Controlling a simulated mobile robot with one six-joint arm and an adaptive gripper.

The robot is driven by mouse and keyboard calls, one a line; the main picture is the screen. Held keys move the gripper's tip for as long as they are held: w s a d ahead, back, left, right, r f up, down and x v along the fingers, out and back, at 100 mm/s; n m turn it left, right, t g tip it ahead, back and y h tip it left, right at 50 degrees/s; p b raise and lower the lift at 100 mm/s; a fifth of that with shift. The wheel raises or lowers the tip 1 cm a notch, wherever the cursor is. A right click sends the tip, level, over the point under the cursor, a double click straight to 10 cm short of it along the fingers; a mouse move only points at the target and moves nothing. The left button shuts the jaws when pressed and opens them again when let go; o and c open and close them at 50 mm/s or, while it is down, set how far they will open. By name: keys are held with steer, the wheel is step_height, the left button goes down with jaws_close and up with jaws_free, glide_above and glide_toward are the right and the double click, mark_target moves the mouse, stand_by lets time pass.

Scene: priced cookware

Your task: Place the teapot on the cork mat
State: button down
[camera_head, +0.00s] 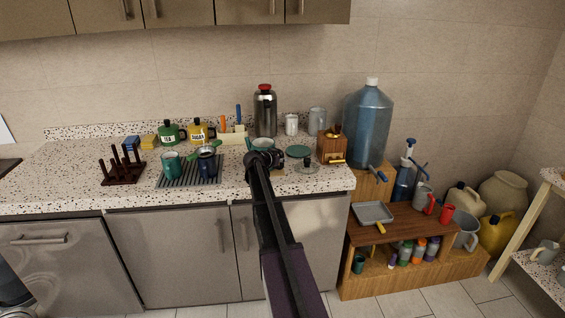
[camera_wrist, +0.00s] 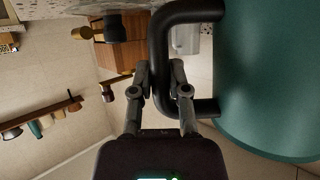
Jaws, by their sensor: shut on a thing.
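The teapot is teal with a black handle. In the head view, its teal rim (camera_head: 262,143) shows just behind my gripper (camera_head: 266,158), over the right part of the counter; the arm hides most of it. In the wrist view, its large teal side (camera_wrist: 270,80) fills the right, and my gripper (camera_wrist: 162,75) is shut on the black handle (camera_wrist: 188,14). I cannot tell whether the teapot touches the counter.
A flat teal disc (camera_head: 297,151) and a lid with a knob (camera_head: 307,164) lie right of my gripper. A wooden grinder (camera_head: 331,147) stands farther right. A steel flask (camera_head: 265,112) stands behind. A drying rack (camera_head: 176,181) with cups is to the left.

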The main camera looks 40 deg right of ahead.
steer(key=shift+f, duration=0.1)
steer(key=c, duration=0.6)
jaws_free()
steer(key=shift+r, duration=0.2)
steer(key=shift+s+a+r+p, duration=0.15)
steer(key=shift+a+r+p, duration=0.15)
steer(key=shift+a, duration=0.25)
steer(key=p+v, duration=0.4)
steer(key=v, duration=0.6)
steer(key=shift+s+a, duration=0.1)
steer(key=shift+a, duration=0.25)
steer(key=shift+a, duration=0.1)
